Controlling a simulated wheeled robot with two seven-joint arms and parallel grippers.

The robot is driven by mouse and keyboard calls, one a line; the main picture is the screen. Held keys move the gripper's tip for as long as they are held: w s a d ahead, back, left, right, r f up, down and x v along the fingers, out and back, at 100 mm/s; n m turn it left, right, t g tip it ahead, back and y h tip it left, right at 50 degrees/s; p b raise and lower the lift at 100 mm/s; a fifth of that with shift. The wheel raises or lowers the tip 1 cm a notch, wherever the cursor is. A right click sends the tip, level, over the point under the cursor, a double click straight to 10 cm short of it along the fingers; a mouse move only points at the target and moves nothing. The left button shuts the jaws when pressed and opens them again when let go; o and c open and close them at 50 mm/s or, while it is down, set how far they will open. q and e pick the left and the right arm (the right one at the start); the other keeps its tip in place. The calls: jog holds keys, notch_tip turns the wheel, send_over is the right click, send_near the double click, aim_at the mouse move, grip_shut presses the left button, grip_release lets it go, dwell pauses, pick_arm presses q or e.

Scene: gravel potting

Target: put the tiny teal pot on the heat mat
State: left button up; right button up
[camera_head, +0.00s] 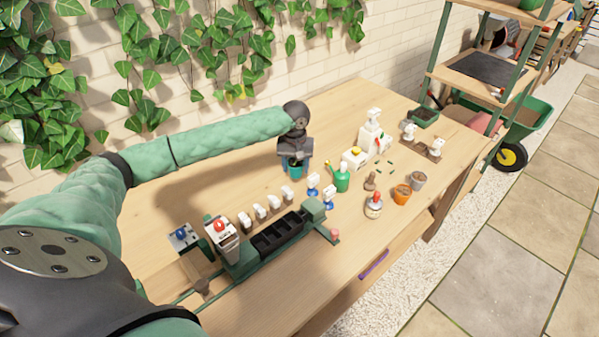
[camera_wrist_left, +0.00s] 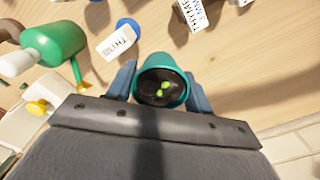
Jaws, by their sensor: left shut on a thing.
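The tiny teal pot (camera_head: 295,171) is in the jaws of my left gripper (camera_head: 294,160) over the back middle of the wooden bench. In the left wrist view the pot (camera_wrist_left: 161,72) sits between the two blue-grey fingers, its dark soil and small green sprouts facing the camera. My left gripper (camera_wrist_left: 160,92) is shut on it. I cannot tell whether the pot's base touches the bench. A flat black mat (camera_head: 484,68), which looks like the heat mat, lies on a wooden shelf of the green rack at the upper right. My right gripper is not in view.
Labelled white tags (camera_head: 260,211), a black cell tray (camera_head: 278,236) and a green watering can (camera_head: 342,180) stand near the gripper. An orange pot (camera_head: 402,194) and white bottle (camera_head: 371,130) stand farther right. Green rack posts (camera_head: 431,50) flank the shelf.

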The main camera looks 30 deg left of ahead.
aim_at(296, 171)
pick_arm(q)
jog(key=f, duration=0.3)
jog(key=shift+w+a+p, duration=0.1)
jog(key=shift+w+p, duration=0.1)
jog(key=shift+p, duration=0.1)
notch_tip(296, 171, down, 3)
jog(key=shift+s+r+p, duration=0.15)
jog(key=shift+r+p, duration=0.05)
jog(key=shift+p, duration=0.35)
jog(key=shift+f, duration=0.5)
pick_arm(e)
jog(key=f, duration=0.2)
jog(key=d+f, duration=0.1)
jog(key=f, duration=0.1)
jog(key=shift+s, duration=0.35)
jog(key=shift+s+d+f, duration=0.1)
pick_arm(q)
jog(key=o, duration=0.7)
jog(key=shift+f, duration=0.1)
jog(key=shift+o, duration=0.2)
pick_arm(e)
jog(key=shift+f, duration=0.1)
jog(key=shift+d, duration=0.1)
